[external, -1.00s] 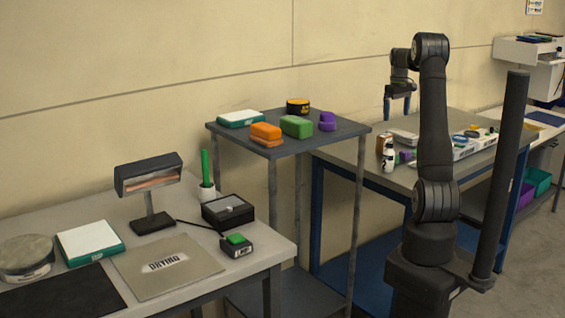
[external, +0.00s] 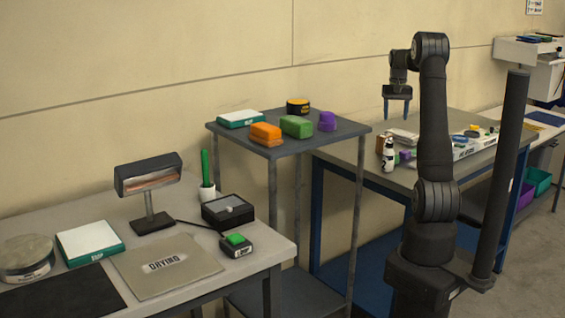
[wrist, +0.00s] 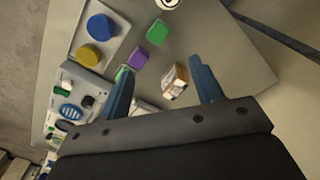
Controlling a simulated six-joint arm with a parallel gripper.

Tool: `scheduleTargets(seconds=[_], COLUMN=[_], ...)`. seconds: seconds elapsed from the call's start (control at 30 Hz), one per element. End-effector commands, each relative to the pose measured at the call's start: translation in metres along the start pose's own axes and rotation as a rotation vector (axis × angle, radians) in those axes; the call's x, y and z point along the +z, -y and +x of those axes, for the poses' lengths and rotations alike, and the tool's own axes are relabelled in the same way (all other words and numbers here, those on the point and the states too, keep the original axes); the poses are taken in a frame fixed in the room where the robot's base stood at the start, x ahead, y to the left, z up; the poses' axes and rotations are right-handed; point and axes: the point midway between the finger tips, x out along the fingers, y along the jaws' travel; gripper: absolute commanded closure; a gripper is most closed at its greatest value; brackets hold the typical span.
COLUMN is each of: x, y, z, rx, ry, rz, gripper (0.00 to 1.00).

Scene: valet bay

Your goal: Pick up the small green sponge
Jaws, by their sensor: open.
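Small green blocks show on the worktop in the wrist view: a green sponge-like block (wrist: 157,32) lies at the top, beyond my fingertips, and another green piece lies beside my left finger, partly hidden by it. I cannot tell for sure which is the small green sponge. A larger green block (external: 297,127) sits on the grey stand in the external view. My gripper (external: 397,113) is open and empty, fingers pointing down above the back worktop. In the wrist view its blue fingers (wrist: 160,70) stand wide apart.
A purple block (wrist: 138,58) lies close to the green blocks. An orange block (external: 265,133) is on the stand.

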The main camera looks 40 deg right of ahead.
Motion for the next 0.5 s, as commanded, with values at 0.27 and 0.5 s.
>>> scheduleTargets(seconds=[0.27,0.5], x=[0.0061,0.0093], y=[0.0039,0.0057], z=[0.0037,0.0063], rx=[0.0,0.001], ry=[0.001,0.001], rz=[0.551,0.864], gripper=[0.4,0.4])
